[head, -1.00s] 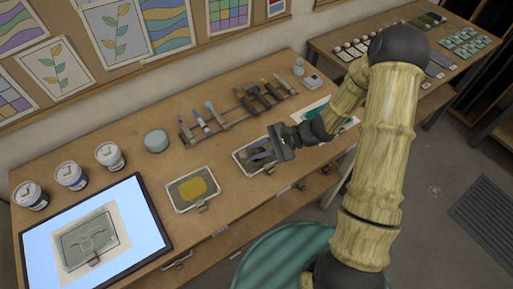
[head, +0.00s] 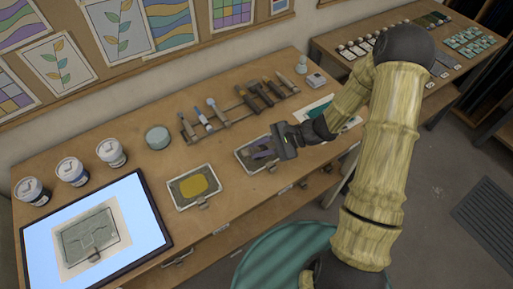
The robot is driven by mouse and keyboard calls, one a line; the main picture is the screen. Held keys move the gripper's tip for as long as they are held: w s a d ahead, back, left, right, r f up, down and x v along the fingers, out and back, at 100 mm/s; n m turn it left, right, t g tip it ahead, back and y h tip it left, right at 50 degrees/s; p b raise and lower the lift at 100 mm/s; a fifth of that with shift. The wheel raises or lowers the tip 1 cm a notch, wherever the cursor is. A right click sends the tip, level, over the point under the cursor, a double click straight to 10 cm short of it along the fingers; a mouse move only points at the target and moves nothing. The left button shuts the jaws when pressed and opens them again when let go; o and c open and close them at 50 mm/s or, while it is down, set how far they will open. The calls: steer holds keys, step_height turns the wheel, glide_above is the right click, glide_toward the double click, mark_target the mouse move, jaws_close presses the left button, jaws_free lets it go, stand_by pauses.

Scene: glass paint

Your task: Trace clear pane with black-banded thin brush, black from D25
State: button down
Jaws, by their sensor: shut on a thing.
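My gripper (head: 272,148) is over a small tray with dark contents (head: 243,153), near the front edge of the bench. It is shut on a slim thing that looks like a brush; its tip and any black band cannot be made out. The clear pane (head: 72,243) lies on a pale sheet on the lit light box (head: 150,228) at the lower left, with thin dark lines showing on it. Several brushes or tools rest in a rack (head: 188,133) behind the gripper. Labels on the trays and jars are too small to read, so D25 cannot be picked out.
A tray with yellow paint (head: 194,185) lies between the light box and the dark tray. Three lidded jars (head: 72,171) stand behind the light box. A round grey-blue pot (head: 157,137) stands near the rack. A teal stool (head: 285,255) is in front of the bench.

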steer(key=shift+s+a+f+b, duration=0.1)
steer(key=shift+s+f+b, duration=0.05)
steer(key=shift+f+b, duration=0.2)
stand_by(1.4)
steer(key=shift+r, duration=0.1)
steer(key=shift+r+p, duration=0.75)
steer(key=shift+r, duration=0.35)
step_height(320, 180, up, 4)
steer(key=p, duration=0.2)
steer(key=shift+p, duration=0.35)
